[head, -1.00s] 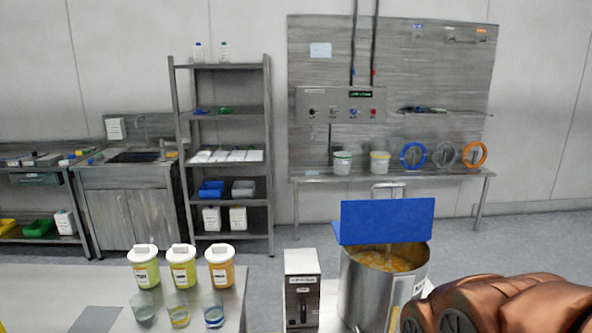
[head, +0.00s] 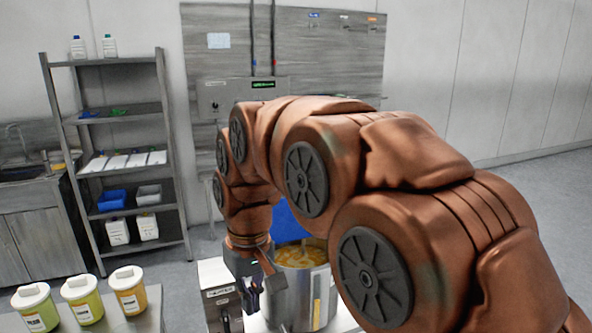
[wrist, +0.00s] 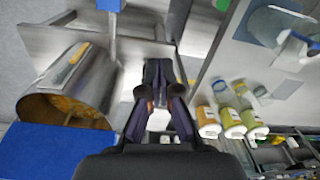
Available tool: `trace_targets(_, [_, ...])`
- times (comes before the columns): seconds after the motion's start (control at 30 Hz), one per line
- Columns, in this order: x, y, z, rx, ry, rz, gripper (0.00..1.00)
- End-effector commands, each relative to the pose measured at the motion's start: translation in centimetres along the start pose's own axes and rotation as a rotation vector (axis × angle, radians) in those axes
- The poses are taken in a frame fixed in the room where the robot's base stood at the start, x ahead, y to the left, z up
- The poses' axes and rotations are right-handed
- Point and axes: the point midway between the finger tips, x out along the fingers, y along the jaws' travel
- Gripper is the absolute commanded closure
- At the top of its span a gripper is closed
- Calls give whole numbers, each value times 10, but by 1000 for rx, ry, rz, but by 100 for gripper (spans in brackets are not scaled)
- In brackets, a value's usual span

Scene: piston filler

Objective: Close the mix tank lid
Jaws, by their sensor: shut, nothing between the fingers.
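The mix tank (head: 314,302) is a steel pot with orange-yellow contents, and its top is open. Its blue lid (head: 288,224) stands raised at the far side of the rim, partly hidden behind my arm. In the wrist view the tank (wrist: 92,78) lies tilted at the left, with the blue lid (wrist: 48,152) at lower left. My gripper (head: 266,308) points down beside the tank's left side, between it and the grey box. In the wrist view my gripper (wrist: 158,66) has its fingers together and empty, apart from the lid.
A grey box (head: 220,300) stands just left of my gripper. Several lidded containers (head: 82,299) stand on the bench at lower left; they also show in the wrist view (wrist: 229,118). A steel shelf rack (head: 118,122) and a wall panel (head: 330,60) are at the back.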

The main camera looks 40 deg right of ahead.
Motion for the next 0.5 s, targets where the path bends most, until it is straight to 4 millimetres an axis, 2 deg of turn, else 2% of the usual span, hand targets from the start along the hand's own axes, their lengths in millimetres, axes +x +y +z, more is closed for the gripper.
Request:
trace_targets(0.03, [-11,5,-16,7,10,-3,100])
trace_targets(0.2, [-42,24,-61,23,58,-9,100])
trace_targets(0.5, [-92,66,-131,58,136,-11,100])
